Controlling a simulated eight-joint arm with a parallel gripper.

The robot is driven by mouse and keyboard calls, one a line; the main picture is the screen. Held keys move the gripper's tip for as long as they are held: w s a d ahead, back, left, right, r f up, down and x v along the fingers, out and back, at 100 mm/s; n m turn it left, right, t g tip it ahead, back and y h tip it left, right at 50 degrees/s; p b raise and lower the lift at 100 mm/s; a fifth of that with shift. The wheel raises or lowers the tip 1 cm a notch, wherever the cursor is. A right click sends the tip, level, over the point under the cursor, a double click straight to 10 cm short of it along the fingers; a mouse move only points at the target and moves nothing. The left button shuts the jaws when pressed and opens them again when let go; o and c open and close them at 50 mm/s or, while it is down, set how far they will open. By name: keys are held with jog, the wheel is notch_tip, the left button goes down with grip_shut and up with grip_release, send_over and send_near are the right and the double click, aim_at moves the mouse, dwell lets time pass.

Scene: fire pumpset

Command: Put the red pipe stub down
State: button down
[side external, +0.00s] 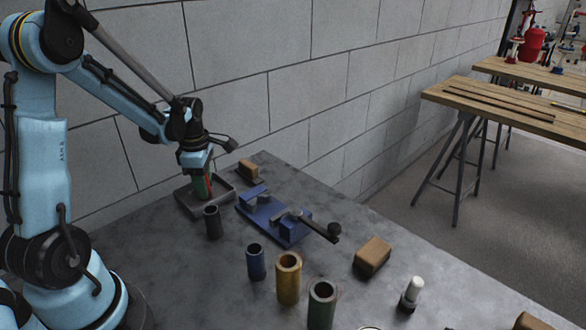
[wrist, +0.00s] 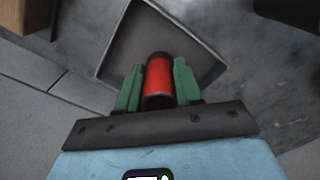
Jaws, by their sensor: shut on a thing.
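The red pipe stub (wrist: 158,77) sits between the green fingers of my gripper (wrist: 158,82) in the wrist view. My gripper is shut on it, with one finger on each side. In the side view my gripper (side external: 202,186) points down over a shallow grey tray (side external: 184,206), and only a sliver of red shows between the fingers. The tray's rim also shows in the wrist view (wrist: 196,38), behind and around the stub. I cannot tell whether the stub touches the tray floor.
A dark pipe stub (side external: 213,222) stands just in front of the tray. A blue vise-like fixture (side external: 262,208) with a lever is to its right. A wooden block (side external: 248,171) lies behind. Blue (side external: 256,262), brass (side external: 288,278) and green (side external: 321,304) stubs stand nearer the camera. The wall is close behind.

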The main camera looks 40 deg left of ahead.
jog(key=c, duration=0.8)
grip_release()
jog(key=shift+f, duration=0.1)
jog(key=shift+o, duration=0.2)
notch_tip(320, 180, up, 12)
jog(key=shift+d, duration=0.1)
jog(key=s+d+m+t, duration=0.2)
jog(key=d+m+t, duration=0.5)
jog(key=d+m, duration=1.2)
jog(key=shift+s+d+m, duration=0.15)
jog(key=shift+s+m, duration=0.15)
jog(key=shift+m, duration=3.7)
